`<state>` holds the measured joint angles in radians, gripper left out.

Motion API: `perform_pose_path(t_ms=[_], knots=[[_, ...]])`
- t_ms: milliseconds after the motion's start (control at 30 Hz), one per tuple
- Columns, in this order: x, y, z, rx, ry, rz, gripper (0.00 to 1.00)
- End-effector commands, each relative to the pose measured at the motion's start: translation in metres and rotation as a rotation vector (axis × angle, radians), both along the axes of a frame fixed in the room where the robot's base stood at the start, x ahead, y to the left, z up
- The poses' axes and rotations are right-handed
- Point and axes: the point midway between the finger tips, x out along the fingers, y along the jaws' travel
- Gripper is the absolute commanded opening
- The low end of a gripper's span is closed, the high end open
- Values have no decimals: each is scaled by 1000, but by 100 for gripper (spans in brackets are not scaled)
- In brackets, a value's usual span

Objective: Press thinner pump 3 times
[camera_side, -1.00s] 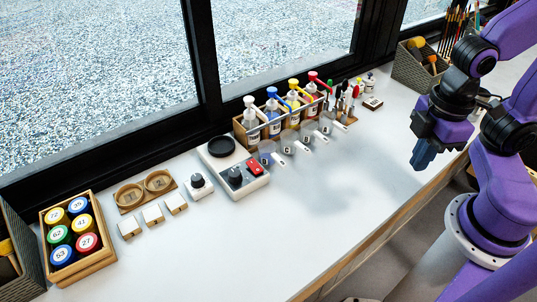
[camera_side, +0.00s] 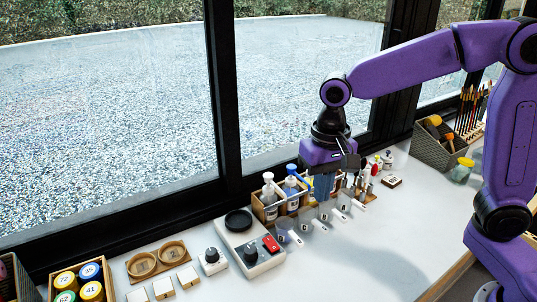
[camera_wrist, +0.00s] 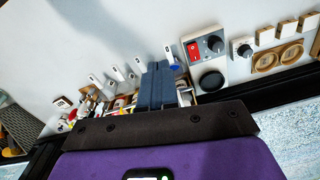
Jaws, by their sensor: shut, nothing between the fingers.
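A wooden rack (camera_side: 270,218) by the window holds a row of pump bottles. A white-topped pump bottle (camera_side: 268,191) stands at its left end, with a blue-topped pump bottle (camera_side: 291,185) beside it. The rest of the row is mostly hidden behind my gripper. The bottle labels are too small to read, so I cannot tell which one is thinner. My gripper (camera_side: 322,197) is shut and empty, pointing down over the rack, right of the blue-topped pump. In the wrist view my gripper's fingers (camera_wrist: 158,75) cover part of the row; contact with a pump cannot be told.
Clear cups with white handles (camera_side: 297,238) lie in front of the rack. A scale-like device (camera_side: 237,222) with a red button (camera_side: 271,243) stands to the left. Small tools and bottles (camera_side: 375,168) stand to the right. The table's right front is clear.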

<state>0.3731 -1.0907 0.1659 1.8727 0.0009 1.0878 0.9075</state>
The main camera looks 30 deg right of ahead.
Motion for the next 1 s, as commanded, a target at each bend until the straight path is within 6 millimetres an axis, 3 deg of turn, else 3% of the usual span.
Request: perform_pose_path(t_ms=[33,300,600,800,1000], knots=[[17,6,-1,-1,2,-89,0],[99,18,-5,-1,9,-594,0],[174,10,-19,-3,16,-1127,0],[198,0,-25,-2,16,-1336,0],[203,-3,-27,-2,17,-1385,0]])
